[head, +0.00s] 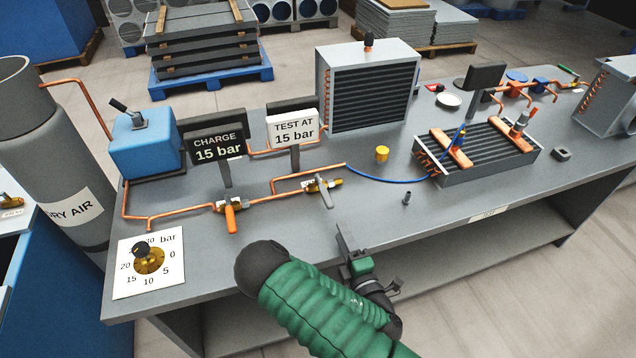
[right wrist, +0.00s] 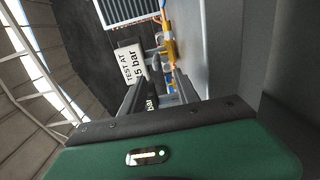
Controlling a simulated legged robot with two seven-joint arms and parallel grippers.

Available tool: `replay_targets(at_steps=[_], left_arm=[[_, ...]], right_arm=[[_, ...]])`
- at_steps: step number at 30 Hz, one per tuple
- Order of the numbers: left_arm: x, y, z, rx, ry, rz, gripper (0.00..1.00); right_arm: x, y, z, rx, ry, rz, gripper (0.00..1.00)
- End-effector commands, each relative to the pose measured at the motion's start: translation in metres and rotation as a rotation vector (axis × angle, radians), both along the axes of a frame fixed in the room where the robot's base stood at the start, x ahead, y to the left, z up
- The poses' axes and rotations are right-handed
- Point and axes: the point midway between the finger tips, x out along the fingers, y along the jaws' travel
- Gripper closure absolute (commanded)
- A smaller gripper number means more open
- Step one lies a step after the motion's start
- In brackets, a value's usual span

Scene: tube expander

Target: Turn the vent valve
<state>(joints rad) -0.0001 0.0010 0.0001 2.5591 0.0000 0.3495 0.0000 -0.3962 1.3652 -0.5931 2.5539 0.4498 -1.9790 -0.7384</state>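Two brass valves sit on the copper pipe along the bench's front. One has a grey lever (head: 324,193), the other an orange lever (head: 230,218). Neither bears a readable vent label. My right gripper (head: 354,246) is near the bench's front edge, below and right of the grey-lever valve and apart from it. In the right wrist view, its two fingers (right wrist: 160,80) are spread with nothing between them. A brass valve (right wrist: 168,46) shows beyond the fingertips. My left gripper is not in view.
The signs "CHARGE 15 bar" (head: 217,148) and "TEST AT 15 bar" (head: 294,130) stand behind the valves. A bar dial (head: 150,263) lies at front left. A blue hose (head: 385,181) runs right to a finned coil (head: 480,155). A yellow cap (head: 382,153) and small grey fitting (head: 407,198) stand nearby.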

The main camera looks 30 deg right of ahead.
Motion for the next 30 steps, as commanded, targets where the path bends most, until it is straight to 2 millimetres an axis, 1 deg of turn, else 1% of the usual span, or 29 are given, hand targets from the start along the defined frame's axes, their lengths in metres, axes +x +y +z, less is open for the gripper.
replay_targets(at_steps=[5, 9, 13, 14, 16, 19, 24, 27, 30], left_arm=[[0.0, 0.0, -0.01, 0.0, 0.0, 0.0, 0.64], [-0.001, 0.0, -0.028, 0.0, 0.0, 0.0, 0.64], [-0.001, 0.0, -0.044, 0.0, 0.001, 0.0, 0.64], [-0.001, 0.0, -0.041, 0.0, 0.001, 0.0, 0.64], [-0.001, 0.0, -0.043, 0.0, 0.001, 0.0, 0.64], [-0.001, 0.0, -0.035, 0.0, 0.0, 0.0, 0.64], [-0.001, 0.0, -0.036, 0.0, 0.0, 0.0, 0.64], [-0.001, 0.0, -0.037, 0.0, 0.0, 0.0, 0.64], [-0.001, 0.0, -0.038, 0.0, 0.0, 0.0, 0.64]], right_arm=[[0.002, -0.002, -0.003, 0.003, -0.003, -0.007, 0.63], [0.015, -0.005, -0.007, 0.009, -0.003, -0.013, 0.63], [0.029, -0.009, -0.004, -0.001, -0.011, -0.002, 0.63], [0.038, -0.009, -0.002, -0.004, -0.009, 0.003, 0.63], [0.057, -0.013, -0.001, -0.005, -0.007, 0.006, 0.63], [0.082, -0.019, 0.003, -0.004, -0.005, 0.005, 0.63], [0.124, -0.029, 0.0, -0.005, -0.004, 0.004, 0.63], [0.144, -0.034, -0.001, -0.005, -0.003, 0.003, 0.63], [0.157, -0.038, -0.002, -0.003, -0.001, 0.003, 0.63]])
